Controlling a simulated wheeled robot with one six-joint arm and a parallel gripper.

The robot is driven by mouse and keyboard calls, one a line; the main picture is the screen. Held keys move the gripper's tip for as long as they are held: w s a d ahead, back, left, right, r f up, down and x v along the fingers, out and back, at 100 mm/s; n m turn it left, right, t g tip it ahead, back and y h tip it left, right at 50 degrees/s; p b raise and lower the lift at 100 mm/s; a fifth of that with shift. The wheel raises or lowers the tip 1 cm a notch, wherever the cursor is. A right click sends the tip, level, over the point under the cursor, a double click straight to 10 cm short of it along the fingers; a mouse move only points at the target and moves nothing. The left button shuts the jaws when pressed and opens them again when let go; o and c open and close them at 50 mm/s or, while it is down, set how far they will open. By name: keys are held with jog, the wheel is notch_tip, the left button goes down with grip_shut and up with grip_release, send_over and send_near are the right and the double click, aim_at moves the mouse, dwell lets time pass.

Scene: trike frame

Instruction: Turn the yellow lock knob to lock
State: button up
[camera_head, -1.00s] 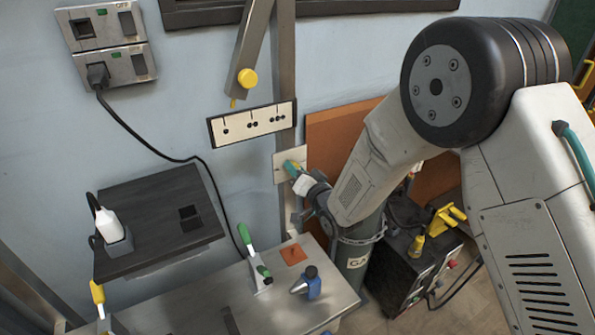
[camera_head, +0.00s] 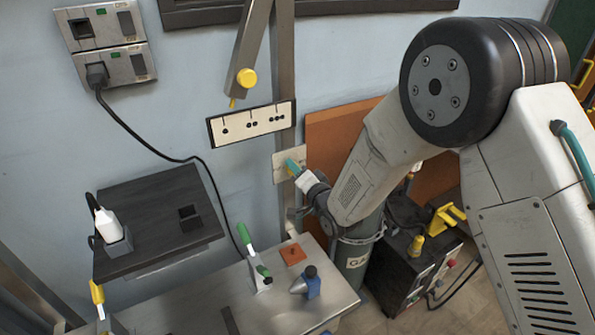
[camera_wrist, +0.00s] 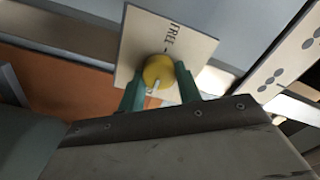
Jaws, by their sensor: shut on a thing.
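The yellow lock knob (camera_wrist: 158,72) is round, with a pale pointer mark on its face, and sits on a cream plate (camera_wrist: 135,45) printed "FREE". The mark points toward the lower edge of the wrist view, away from that word. My gripper (camera_wrist: 160,88) has its teal fingers on either side of the knob, shut on it. In the head view my gripper (camera_head: 292,168) is at the plate (camera_head: 279,164) on the wall post, and the fingers largely hide the knob. Any lettering on the covered part of the plate is hidden.
A labelled strip with dots (camera_head: 252,124) and a metal bar with another yellow knob (camera_head: 246,78) are above the plate. An orange-brown board (camera_head: 335,125) stands right of it. The workbench (camera_head: 200,310) below carries a green-handled clamp (camera_head: 247,243) and a blue item (camera_head: 311,287).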

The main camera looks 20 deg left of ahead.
jog(key=shift+s+f, duration=0.2)
jog(key=o, duration=0.9)
jog(key=shift+o, duration=0.5)
jog(key=shift+r, duration=0.1)
jog(key=shift+w, duration=0.1)
jog(key=v, duration=0.8)
jog(key=shift+a, duration=0.1)
